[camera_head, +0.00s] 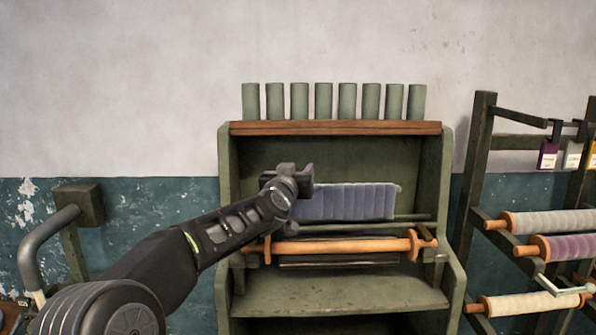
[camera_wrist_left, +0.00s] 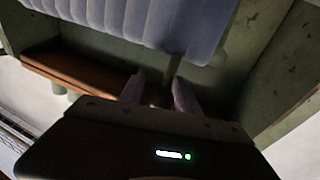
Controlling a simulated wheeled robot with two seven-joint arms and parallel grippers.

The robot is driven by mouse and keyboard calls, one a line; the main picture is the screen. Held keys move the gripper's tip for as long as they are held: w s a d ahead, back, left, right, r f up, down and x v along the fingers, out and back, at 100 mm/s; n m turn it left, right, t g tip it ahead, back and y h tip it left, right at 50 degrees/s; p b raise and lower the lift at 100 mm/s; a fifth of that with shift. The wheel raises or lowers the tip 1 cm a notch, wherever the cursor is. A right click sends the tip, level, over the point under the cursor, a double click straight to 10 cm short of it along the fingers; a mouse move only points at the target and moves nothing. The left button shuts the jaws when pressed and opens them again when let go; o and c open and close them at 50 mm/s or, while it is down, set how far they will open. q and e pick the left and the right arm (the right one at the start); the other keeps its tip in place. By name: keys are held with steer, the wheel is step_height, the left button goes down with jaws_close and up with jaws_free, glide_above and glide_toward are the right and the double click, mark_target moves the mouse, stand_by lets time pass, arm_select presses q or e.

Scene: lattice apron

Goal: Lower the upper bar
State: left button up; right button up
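A blue-grey pleated cloth (camera_head: 350,201) hangs inside a green cabinet-like frame (camera_head: 228,200); its upper edge is partly behind my left gripper, and no separate bar shows there. A thin dark green bar (camera_head: 405,218) runs across just below the cloth, above an orange wooden roller (camera_head: 340,246). My left gripper (camera_head: 303,178) is in front of the cloth's upper left part. In the left wrist view its two fingers (camera_wrist_left: 158,92) stand apart, with the cloth (camera_wrist_left: 140,22) close beyond them. I cannot tell whether they touch anything. My right gripper is not in view.
A brown wooden shelf (camera_head: 335,128) tops the frame and carries several green cylinders (camera_head: 323,101). A green ledge (camera_head: 340,295) lies below the roller. On the right a dark rack (camera_head: 478,160) holds several thread rolls (camera_head: 550,222). A curved grey handle (camera_head: 38,250) stands at left.

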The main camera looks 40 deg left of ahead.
arm_select(q)
jaws_close()
stand_by(1.1)
